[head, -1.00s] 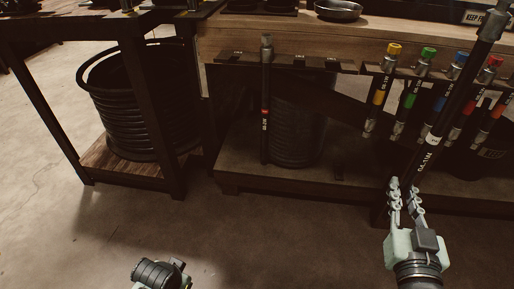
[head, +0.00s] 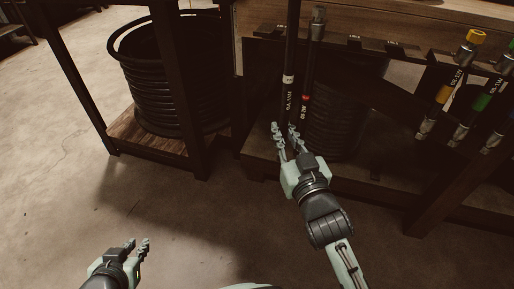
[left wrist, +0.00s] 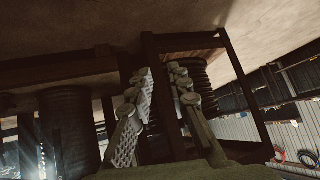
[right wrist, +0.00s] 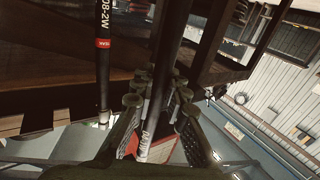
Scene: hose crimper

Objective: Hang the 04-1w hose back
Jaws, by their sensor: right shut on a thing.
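The 04-1W hose (head: 289,60) is a long black hose with a white label band. My right gripper (head: 284,133) is shut on it below the label and holds it nearly upright. Its top runs out of the head view. In the right wrist view the hose (right wrist: 171,55) passes between the fingers. The rack rail (head: 375,50) has several labelled slots. The 08-2W hose (head: 307,75), with a red band, hangs there just right of the held hose; it also shows in the right wrist view (right wrist: 102,75). My left gripper (head: 133,248) is open and empty, low at the left.
Colour-banded hoses, yellow (head: 440,92) and green (head: 475,112) among them, hang on the rack at the right. A black coil (head: 165,90) stands on the left bench's lower shelf. The bench leg (head: 180,100) is left of the held hose. Floor in front is clear.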

